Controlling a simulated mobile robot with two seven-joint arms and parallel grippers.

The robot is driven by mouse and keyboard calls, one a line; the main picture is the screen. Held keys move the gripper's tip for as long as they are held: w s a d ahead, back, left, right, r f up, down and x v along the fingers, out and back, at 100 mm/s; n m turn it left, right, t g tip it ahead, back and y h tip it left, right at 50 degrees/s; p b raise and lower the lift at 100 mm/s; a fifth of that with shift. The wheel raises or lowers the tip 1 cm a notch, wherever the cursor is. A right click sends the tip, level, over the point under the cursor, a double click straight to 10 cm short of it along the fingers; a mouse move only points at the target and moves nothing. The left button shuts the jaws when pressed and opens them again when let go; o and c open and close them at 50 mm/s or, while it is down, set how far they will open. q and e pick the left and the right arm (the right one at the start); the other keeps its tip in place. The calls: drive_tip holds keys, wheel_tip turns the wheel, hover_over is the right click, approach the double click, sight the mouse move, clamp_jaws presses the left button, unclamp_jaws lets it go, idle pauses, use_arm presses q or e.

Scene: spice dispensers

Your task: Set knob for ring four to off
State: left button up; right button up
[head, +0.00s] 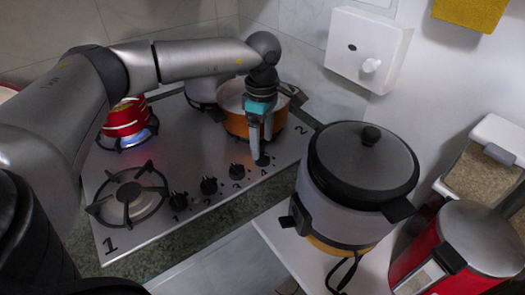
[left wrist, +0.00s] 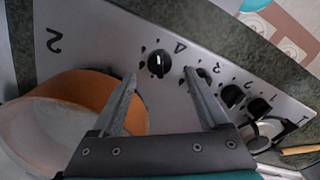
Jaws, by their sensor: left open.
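The knob marked 4 is a round black knob with a pale line on it. In the left wrist view knob 4 (left wrist: 158,64) lies between and just beyond the fingertips of my left gripper (left wrist: 158,76), which is open and empty. In the head view my left gripper (head: 261,138) points down over knob 4 (head: 263,159), partly covering it. Knob 3 (head: 237,171), knob 2 (head: 209,186) and knob 1 (head: 178,200) sit in a row to its left. My right gripper is not in view.
A red pot (head: 123,120) stands over a blue flame on the hob (head: 225,145). An orange pot (head: 238,124) is close behind my left gripper. A lidded cooker (head: 350,205) stands right of the knobs. The front left burner (head: 128,193) is bare.

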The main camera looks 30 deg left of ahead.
sight(262, 154)
use_arm(q)
drive_tip(key=shift+f, duration=1.75)
clamp_jaws()
